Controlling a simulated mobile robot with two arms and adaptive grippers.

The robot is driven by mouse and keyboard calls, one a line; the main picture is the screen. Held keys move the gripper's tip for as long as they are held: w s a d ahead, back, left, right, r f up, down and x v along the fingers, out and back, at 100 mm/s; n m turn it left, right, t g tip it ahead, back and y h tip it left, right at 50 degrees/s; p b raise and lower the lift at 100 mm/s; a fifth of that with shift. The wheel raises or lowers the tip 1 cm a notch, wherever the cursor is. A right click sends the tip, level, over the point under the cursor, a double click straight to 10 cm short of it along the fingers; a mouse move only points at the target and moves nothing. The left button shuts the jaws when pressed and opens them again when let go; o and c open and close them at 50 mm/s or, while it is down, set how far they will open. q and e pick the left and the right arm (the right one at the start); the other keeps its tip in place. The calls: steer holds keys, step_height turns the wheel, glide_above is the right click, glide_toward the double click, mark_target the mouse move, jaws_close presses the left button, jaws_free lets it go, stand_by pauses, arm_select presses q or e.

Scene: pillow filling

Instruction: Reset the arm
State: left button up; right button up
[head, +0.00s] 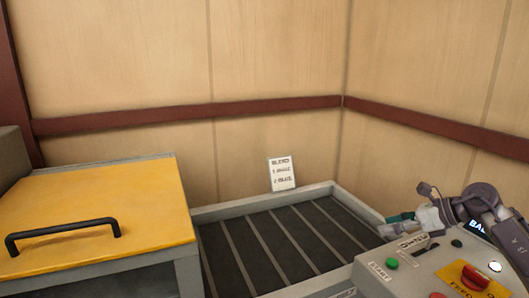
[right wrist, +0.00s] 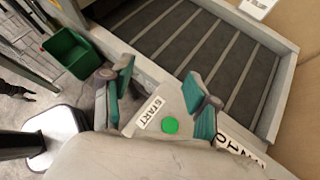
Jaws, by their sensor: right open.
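My right gripper (head: 412,220) is at the lower right of the head view, above the far edge of the grey control box (head: 425,271). In the right wrist view its two teal-padded fingers (right wrist: 162,93) are spread apart with nothing held between them. The green button (right wrist: 170,125) beside the START label lies below and between the fingers in that view; it also shows in the head view (head: 391,263). The fingers look clear of the button, though the exact height is hard to tell. My left gripper is not in view.
A slatted dark bed (head: 262,243) with a grey rim lies in the middle. A card reading BLEND (head: 281,173) leans at its back. A yellow lid (head: 100,200) with a black handle is at left. A red button (head: 475,277) tops the box. A green bin (right wrist: 70,53) stands on the floor.

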steer(key=s+a+m+t+y, duration=0.2)
steer(key=a+m+t+y, duration=0.1)
steer(key=a+m+t, duration=0.9)
steer(key=s+d+f+m+g+h, duration=0.2)
steer(key=s+f+m+h, duration=0.5)
steer(key=m, duration=0.5)
steer(key=s+d+f+m+g+h, duration=0.1)
steer(key=s+f+m+g+h, duration=0.1)
steer(key=s+f+m+h, duration=0.65)
steer(key=s+a+f+m+g+y, duration=0.15)
steer(key=s+f+m+g, duration=0.35)
steer(key=s, duration=0.6)
steer(key=s+a+f+m+g+y, duration=0.15)
steer(key=s+f+m+g, duration=0.4)
steer(key=s, duration=0.55)
steer(key=s+f+g, duration=0.2)
steer(key=s+f, duration=0.1)
steer(key=f, duration=2.5)
steer(key=s+d+f, duration=0.1)
steer(key=s+f, duration=0.6)
steer(key=s, duration=0.1)
steer(key=s+d+f, duration=0.2)
steer(key=s+f, duration=0.5)
steer(key=s, duration=0.1)
steer(key=shift+d+f+g, duration=0.25)
steer(key=shift+f+g, duration=0.05)
steer(key=shift+g, duration=0.05)
